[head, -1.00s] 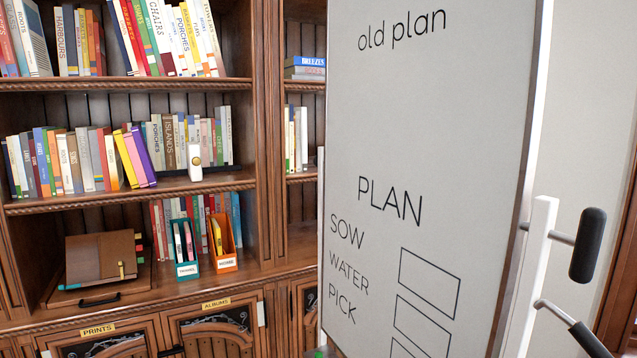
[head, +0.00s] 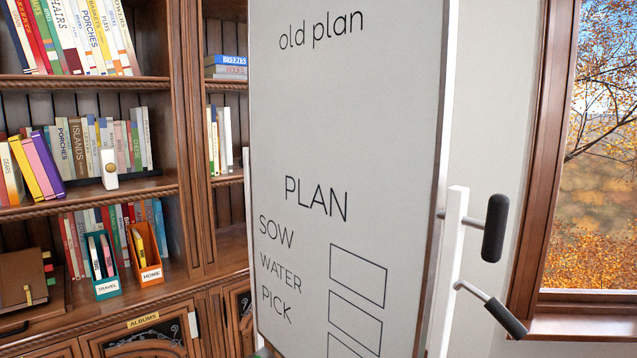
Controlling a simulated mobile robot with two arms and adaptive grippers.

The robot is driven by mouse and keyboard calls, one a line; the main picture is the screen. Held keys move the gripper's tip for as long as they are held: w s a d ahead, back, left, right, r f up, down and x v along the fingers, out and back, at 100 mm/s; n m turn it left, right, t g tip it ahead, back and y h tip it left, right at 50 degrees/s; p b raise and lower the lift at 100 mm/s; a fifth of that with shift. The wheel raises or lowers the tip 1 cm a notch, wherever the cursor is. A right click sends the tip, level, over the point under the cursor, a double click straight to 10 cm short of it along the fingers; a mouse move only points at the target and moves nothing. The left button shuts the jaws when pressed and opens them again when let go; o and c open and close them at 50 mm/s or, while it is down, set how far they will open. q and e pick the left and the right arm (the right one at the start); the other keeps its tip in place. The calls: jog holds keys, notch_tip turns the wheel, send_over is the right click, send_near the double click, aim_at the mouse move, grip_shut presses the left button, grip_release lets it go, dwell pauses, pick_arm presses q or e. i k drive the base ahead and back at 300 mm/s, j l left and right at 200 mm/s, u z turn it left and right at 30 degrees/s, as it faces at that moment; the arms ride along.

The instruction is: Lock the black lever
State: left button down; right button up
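The black lever (head: 505,317) sits low on the right side of the whiteboard's white frame post (head: 447,265). It has a black grip on a thin metal rod and slants down to the right. Above it, a thick black upright handle (head: 494,228) stands out from the same post on a short rod. The whiteboard (head: 330,150) carries the words "old plan" and "PLAN", with several empty boxes. Neither of my grippers shows in the head view.
A wooden bookcase (head: 187,150) with books fills the left, behind the whiteboard. A teal file box (head: 108,288) and an orange file box (head: 152,274) stand on its lower shelf. A window (head: 597,150) with a wooden frame is at the right. Bare wall shows between window and board.

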aim_at(511, 324)
jog(key=i+j, duration=0.5)
jog(key=j+z, duration=0.1)
jog(key=z, duration=1.55)
